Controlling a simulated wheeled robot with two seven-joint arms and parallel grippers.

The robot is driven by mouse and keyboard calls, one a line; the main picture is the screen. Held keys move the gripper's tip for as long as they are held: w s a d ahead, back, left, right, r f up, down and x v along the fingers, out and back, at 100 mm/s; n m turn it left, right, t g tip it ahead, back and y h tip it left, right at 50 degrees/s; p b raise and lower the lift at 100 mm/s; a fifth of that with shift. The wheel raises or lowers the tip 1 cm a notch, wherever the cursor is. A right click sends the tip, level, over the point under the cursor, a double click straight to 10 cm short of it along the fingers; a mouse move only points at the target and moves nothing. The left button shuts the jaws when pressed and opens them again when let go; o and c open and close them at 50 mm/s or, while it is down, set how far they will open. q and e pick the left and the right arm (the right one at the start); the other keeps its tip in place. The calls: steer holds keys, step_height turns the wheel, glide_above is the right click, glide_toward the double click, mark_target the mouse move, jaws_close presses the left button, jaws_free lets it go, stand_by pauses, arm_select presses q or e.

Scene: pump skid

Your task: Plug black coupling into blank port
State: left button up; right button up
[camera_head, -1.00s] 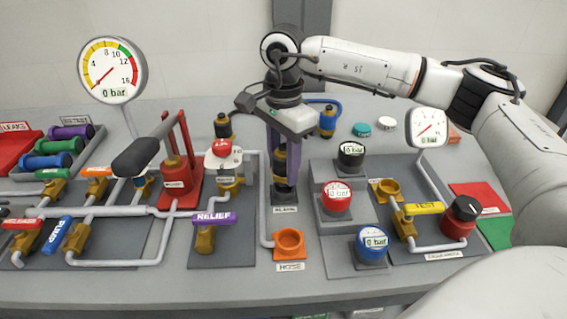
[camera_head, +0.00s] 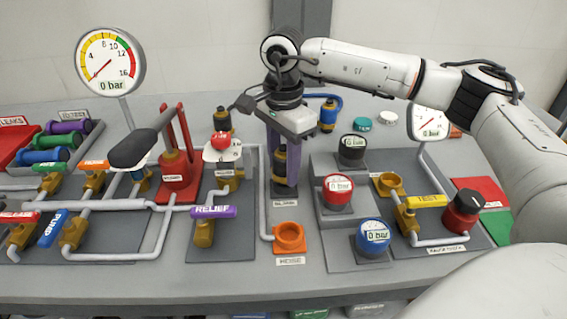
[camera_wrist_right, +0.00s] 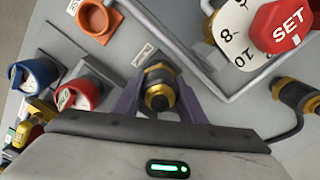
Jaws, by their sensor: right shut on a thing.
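The black coupling (camera_head: 281,168), with brass-coloured bands, is upright between the purple fingers of my right gripper (camera_head: 284,172). In the right wrist view the coupling (camera_wrist_right: 160,88) sits between both fingers, which are shut on it. It is directly over the blank port's dark plate (camera_head: 284,191), at its labelled spot. The fingers and coupling hide the port's mouth, so I cannot tell whether the coupling is fully seated. My left gripper is not in view.
The orange hose port (camera_head: 289,238) is in front. Black (camera_head: 352,150), red (camera_head: 338,192) and blue (camera_head: 373,237) gauges stand close on the right.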

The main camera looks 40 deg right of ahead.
mark_target(284, 145)
steer(key=shift+f+b, duration=0.4)
steer(key=shift+f, duration=0.3)
steer(key=o, duration=1)
steer(key=shift+s, duration=0.1)
steer(key=shift+o, duration=1.1)
steer(key=shift+f, duration=0.15)
steer(key=shift+r, duration=0.5)
step_height(284, 145, up, 10)
steer(key=shift+f, duration=0.25)
